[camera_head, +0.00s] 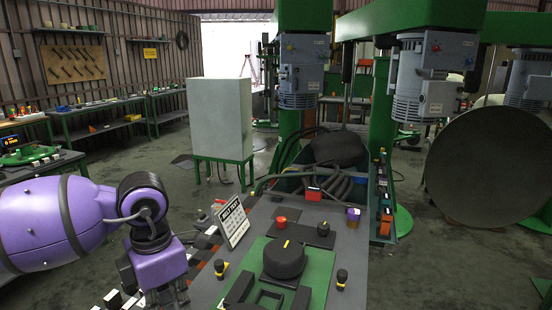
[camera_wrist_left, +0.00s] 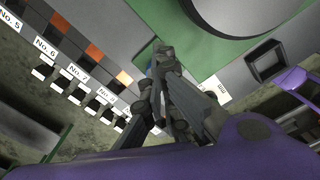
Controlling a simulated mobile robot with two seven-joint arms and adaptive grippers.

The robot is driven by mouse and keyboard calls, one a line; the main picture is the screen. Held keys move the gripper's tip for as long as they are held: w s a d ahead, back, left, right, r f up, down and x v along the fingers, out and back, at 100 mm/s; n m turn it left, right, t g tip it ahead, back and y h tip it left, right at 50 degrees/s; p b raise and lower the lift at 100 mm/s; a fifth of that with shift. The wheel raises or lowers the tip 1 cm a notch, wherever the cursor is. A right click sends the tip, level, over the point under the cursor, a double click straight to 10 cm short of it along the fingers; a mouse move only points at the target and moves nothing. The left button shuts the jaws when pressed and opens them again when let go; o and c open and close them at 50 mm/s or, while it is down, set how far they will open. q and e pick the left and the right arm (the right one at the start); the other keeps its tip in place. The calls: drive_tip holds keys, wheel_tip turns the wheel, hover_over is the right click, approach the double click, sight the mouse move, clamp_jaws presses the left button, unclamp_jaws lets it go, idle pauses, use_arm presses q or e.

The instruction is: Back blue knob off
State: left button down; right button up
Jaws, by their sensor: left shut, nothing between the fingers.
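My left gripper (camera_head: 168,295) comes in from the left in the head view, pointing down over the left part of the grey and green workbench (camera_head: 262,215). In the left wrist view my left gripper (camera_wrist_left: 163,65) is shut and empty, with its tips close above the grey panel beside a row of numbered labels. I cannot clearly make out a blue knob in either view; the gripper fingers may hide it. A few bluish specks show around the fingers, too small to identify. My right gripper is not in view.
A red knob (camera_head: 281,222), a purple cup-like part (camera_head: 353,217) and a tilted white sign (camera_head: 232,222) stand behind. Labels and small white blocks (camera_wrist_left: 78,96) line the panel edge.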

use_arm(q)
wheel_tip(320, 180, down, 5)
drive_tip(key=shift+r+b, duration=0.1)
drive_tip(key=shift+b, duration=0.8)
drive_tip(key=shift+f+b, duration=0.3)
drive_tip(key=shift+f, duration=0.4)
drive_tip(key=shift+s+f, duration=0.1)
drive_tip(key=shift+s, duration=0.05)
drive_tip(key=shift+f, duration=0.1)
drive_tip(key=shift+w+a, duration=0.2)
drive_tip(key=shift+w, duration=0.35)
drive_tip(key=shift+w+a, duration=0.2)
drive_tip(key=shift+w, duration=0.05)
drive_tip(key=shift+w+a, duration=0.25)
